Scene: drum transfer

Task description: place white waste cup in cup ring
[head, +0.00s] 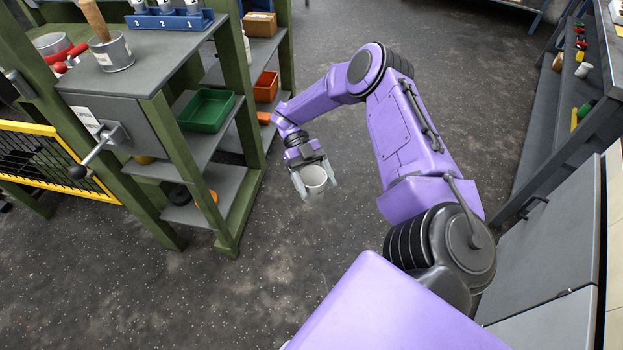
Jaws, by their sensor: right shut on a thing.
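My right gripper (315,183) is shut on the white waste cup (314,180), with one finger on each side of it. The cup is held about upright above the dark floor, to the right of the green-framed workbench and apart from it. Its open rim faces up toward the camera. I cannot make out a cup ring for certain in this view. My left gripper is not in view.
The workbench (150,75) stands at the left, with a blue numbered rack (170,20), a metal can (112,52) and a vise handle (95,155). A green bin (207,111) sits on its shelf. Grey cabinets (540,250) stand at the right. The floor (290,270) between is clear.

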